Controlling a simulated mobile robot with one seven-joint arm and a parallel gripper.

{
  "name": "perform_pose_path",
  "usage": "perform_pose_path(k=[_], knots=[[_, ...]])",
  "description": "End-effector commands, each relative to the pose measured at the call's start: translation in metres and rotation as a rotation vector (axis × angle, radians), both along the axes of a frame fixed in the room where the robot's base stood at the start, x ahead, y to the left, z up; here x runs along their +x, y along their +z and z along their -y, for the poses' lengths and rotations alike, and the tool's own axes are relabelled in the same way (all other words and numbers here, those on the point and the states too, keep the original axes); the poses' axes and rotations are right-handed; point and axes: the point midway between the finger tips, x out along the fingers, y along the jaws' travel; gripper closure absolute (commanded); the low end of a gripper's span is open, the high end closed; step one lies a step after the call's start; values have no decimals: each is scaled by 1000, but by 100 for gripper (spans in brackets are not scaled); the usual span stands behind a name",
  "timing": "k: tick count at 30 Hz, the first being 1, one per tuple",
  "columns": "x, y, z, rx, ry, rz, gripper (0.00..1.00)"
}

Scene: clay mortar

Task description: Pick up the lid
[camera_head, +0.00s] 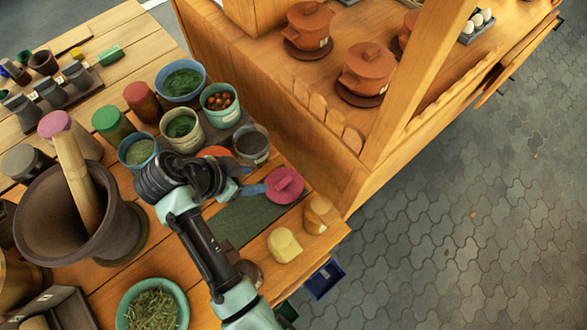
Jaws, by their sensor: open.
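A pink round lid (285,187) with a small raised knob lies near the right edge of the wooden table, at the end of a dark green mat (240,219). My gripper (248,181) is just left of the lid, with its blue-tipped fingers pointing toward it. The fingers are apart with nothing seen between them. I cannot tell whether a fingertip touches the lid's rim. Lidded terracotta pots (367,69) stand on the wooden stall shelf at the upper right.
A large clay mortar (60,222) with a wooden pestle (78,180) stands left of my arm. Several cups and bowls crowd behind the gripper, including a grey cup (251,143). A yellow block (284,245) and a wooden piece (319,214) sit in front of the lid.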

Motion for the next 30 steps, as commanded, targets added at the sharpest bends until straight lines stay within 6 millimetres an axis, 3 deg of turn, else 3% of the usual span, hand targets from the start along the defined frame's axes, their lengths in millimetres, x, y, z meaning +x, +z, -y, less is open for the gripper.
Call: perform_pose_path(k=[9,30], knots=[[13,-49,27,-8,-16,-11,45],[34,-104,61,-5,-13,-7,45]])
